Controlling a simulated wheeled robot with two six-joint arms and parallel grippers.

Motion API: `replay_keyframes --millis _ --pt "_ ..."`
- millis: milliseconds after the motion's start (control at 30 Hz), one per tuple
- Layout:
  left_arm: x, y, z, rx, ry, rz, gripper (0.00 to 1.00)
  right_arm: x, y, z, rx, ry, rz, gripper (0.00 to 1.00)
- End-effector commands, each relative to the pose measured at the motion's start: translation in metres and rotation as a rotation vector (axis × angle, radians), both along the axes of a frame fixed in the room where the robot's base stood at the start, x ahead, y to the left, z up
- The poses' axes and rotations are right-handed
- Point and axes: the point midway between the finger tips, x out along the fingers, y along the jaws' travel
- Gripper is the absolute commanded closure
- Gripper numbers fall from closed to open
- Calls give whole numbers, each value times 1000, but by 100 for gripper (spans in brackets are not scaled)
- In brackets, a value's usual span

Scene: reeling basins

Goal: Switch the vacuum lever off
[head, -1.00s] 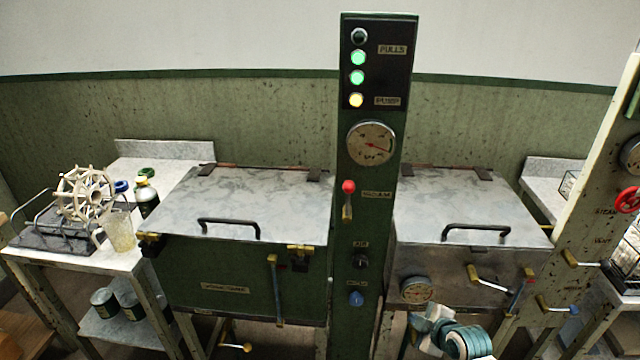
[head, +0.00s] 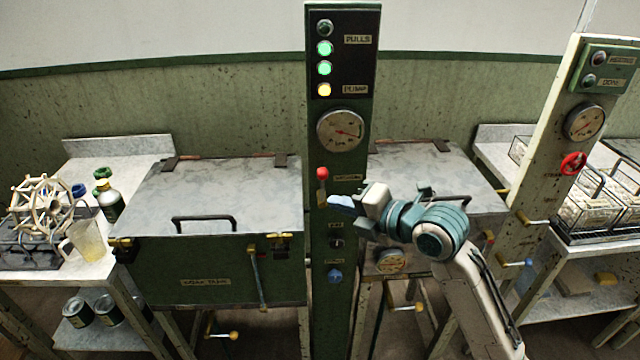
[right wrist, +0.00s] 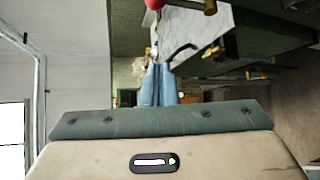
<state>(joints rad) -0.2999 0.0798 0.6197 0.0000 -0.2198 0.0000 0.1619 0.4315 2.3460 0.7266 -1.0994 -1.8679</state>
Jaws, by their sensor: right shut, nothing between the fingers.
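The vacuum lever (head: 322,174) is on the dark green control column (head: 318,125), with its red ball knob up and its brass body below. Its label beside it is partly readable. My right gripper (head: 340,201) is shut and empty, its blue fingertips close to the lever's right and lower side; I cannot tell whether they touch it. In the right wrist view the shut fingers (right wrist: 157,85) point away from the camera, and the red knob (right wrist: 154,4) shows at the top edge, apart from them. My left gripper is not in view.
A black knob (head: 337,243) and a blue knob (head: 335,276) sit below the lever. A gauge (head: 342,130) and lit lamps are above. A lidded green tank (head: 225,190) stands left, another tank right behind my arm. A cream column (head: 555,135) stands further right.

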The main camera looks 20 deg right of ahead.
Motion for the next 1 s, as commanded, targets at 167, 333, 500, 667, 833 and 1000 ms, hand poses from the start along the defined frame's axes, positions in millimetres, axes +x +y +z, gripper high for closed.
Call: replay_keyframes --millis 167,333,500,667,833,1000 --pt "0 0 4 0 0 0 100 6 3 -1 4 2 -2 100" --pt "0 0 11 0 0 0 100 21 12 -4 9 3 -1 100" --pt "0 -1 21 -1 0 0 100 41 23 -9 9 3 -1 100" --pt "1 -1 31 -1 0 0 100 61 35 -16 7 3 -1 100" --pt "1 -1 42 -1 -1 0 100 83 47 -22 7 4 -1 100" --pt "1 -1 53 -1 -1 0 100 88 31 -18 -3 1 -2 100"
